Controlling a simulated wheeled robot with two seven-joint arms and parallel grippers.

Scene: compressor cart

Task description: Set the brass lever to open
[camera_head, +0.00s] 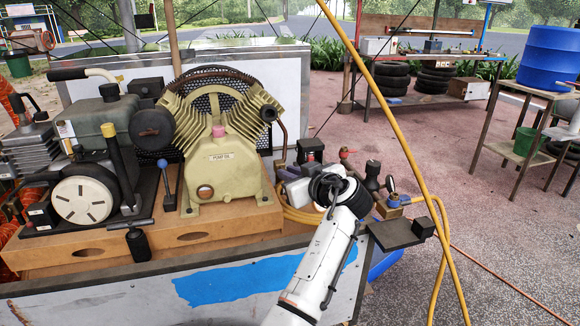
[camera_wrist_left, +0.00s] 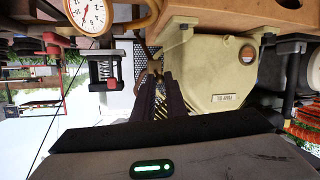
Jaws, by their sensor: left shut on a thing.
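My left gripper (camera_wrist_left: 158,88) is shut, its dark fingers together in the left wrist view. The small brass-coloured lever (camera_wrist_left: 155,66) shows at its fingertips, beside the cream pump housing (camera_wrist_left: 212,65). The fingers cover much of the lever, so its exact angle is hard to tell. In the head view my white left arm reaches up from the bottom middle to the right of the pump (camera_head: 222,165). There my wrist hides the fingertips and the lever. My right gripper is in neither view.
A round gauge (camera_wrist_left: 88,14) sits at the upper left of the wrist view. In the head view a red-handled valve (camera_head: 346,153) and a blue-handled brass fitting (camera_head: 393,201) stand close to my wrist. A yellow hose (camera_head: 397,110) crosses at the right.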

